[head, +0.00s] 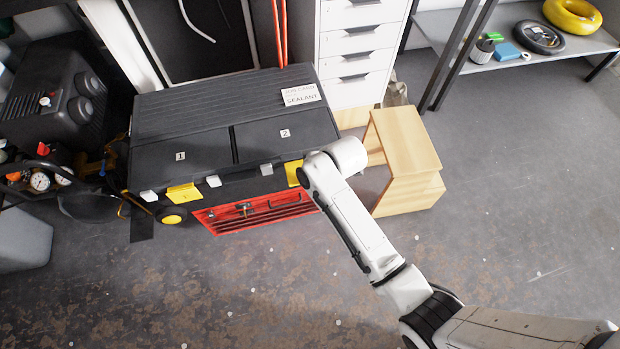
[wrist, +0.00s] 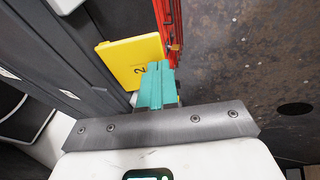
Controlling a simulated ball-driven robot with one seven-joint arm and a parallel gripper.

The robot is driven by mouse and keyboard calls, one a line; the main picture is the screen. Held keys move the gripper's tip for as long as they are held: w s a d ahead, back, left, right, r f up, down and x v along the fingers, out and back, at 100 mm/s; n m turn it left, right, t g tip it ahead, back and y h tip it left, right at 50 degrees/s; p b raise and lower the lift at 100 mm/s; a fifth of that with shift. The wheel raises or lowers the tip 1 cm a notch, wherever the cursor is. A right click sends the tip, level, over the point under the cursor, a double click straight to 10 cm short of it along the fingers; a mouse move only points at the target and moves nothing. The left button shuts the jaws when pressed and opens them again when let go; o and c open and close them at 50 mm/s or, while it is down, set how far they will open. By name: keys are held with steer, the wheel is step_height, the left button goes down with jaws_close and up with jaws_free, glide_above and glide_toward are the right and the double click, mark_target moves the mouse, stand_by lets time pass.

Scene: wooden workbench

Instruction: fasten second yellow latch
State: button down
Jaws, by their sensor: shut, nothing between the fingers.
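The second yellow latch (wrist: 122,62), marked "2", is a flat plate on the front of the black chest (head: 222,100) in the wrist view. In the head view the latch (head: 293,173) is partly covered by my arm. My gripper (wrist: 158,76) has teal fingers, shut and empty, overlapping the latch's lower right edge in the wrist view. I cannot tell whether they touch it. In the head view my arm hides the fingers. The first yellow latch (head: 184,193) is at the chest's front left. Both lids, "1" and "2", lie closed.
A wooden step (head: 408,150) stands close right of my arm. White drawers (head: 352,62) stand behind. The front floor is clear.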

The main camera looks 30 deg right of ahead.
steer(key=f+t+b, duration=0.1)
steer(key=t+b, duration=0.2)
steer(key=b, duration=0.1)
steer(key=f+n+t+h+b, duration=0.1)
steer(key=f+t+b, duration=0.1)
steer(key=t+b, duration=0.1)
steer(key=f+t+b, duration=0.2)
steer(key=t+b, duration=0.1)
steer(key=b, duration=0.3)
steer(key=shift+w+f+n, duration=0.25)
steer(key=shift+w+n, duration=0.05)
steer(key=shift+r, duration=0.1)
steer(key=shift+r+p, duration=0.7)
steer(key=shift+p, duration=0.15)
steer(key=shift+s+f, duration=0.1)
